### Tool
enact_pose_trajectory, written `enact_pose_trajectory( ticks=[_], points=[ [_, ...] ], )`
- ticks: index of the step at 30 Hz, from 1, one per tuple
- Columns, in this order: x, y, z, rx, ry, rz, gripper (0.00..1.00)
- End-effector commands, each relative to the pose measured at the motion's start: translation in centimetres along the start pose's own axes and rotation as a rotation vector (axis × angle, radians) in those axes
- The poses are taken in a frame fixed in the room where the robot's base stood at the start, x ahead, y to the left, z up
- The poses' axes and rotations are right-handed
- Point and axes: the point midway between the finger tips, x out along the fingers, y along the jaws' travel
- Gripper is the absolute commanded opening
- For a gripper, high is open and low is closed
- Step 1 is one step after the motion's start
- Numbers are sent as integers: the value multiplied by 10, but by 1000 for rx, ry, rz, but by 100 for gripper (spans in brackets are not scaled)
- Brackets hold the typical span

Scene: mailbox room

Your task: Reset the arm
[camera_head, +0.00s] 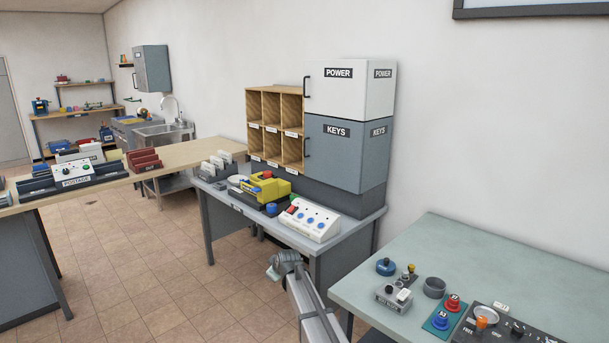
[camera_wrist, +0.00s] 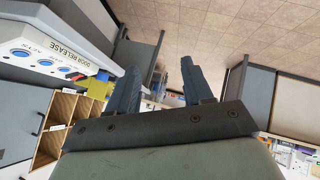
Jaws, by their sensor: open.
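My gripper (camera_wrist: 158,78) shows in the wrist view with its two dark fingers spread apart. Nothing is between the fingers. In the head view part of my grey arm (camera_head: 305,300) rises from the bottom edge and ends in front of the grey bench; the fingers cannot be made out there. The wrist view is turned over, with the floor at the top.
A white button panel (camera_head: 310,220), labelled DOOR RELEASE in the wrist view (camera_wrist: 50,50), sits near my arm. Behind it stand a yellow device (camera_head: 265,187), wooden pigeonholes (camera_head: 275,87) and POWER and KEYS cabinets (camera_head: 345,150). A green-topped table (camera_head: 450,240) holds controls at right.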

Motion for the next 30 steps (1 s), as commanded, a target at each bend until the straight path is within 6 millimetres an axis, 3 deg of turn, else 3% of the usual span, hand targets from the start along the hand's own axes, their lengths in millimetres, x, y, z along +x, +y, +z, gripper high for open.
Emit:
enact_pose_trajectory(
  ticks=[1, 3, 8, 12, 14, 20, 26, 30],
  points=[
    [1, -35, -5, -34, 12, -20, 51],
    [5, -74, -11, -75, 29, -40, 51],
    [8, -156, -16, -156, 59, -85, 51],
    [10, -215, 5, -193, 51, -128, 51],
    [11, -231, 21, -193, 34, -144, 51],
    [15, -263, 99, -137, -71, -199, 51],
    [11, -277, 211, -2, -246, -250, 51],
    [-3, -286, 292, 115, -387, -280, 51]
  ],
)
